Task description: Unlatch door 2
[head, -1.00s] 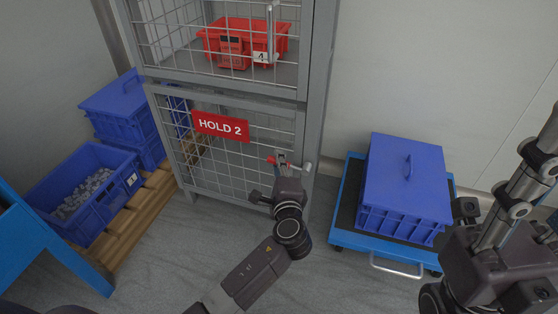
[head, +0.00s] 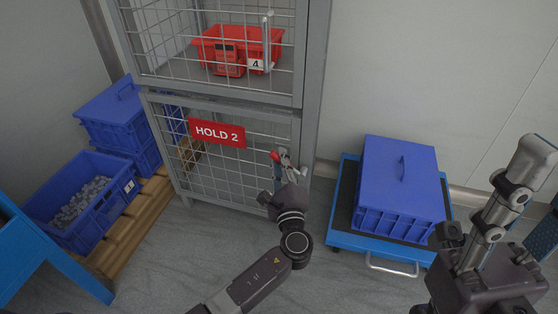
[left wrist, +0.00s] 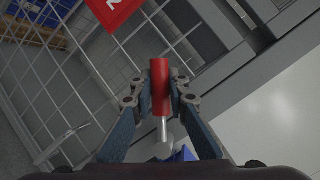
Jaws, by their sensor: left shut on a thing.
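Door 2 (head: 215,180) is the lower mesh door of the grey cage, with a red "HOLD 2" sign (head: 217,132). It looks closed in its frame. The latch has a red handle (head: 275,156) at the door's right side. My left gripper (head: 283,164) is shut on this handle and partly hides it. In the left wrist view the red handle (left wrist: 160,88) stands between the two fingers, with a silver rod below it. My right gripper (head: 482,262) hangs at the lower right, away from the cage; its fingers do not show clearly.
A red bin (head: 240,45) marked 4 sits in the upper compartment. A lidded blue crate (head: 400,185) stands on a blue cart (head: 345,235) at the right. Blue bins (head: 115,205) stand on a wooden pallet (head: 135,215) at the left. Floor before the door is clear.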

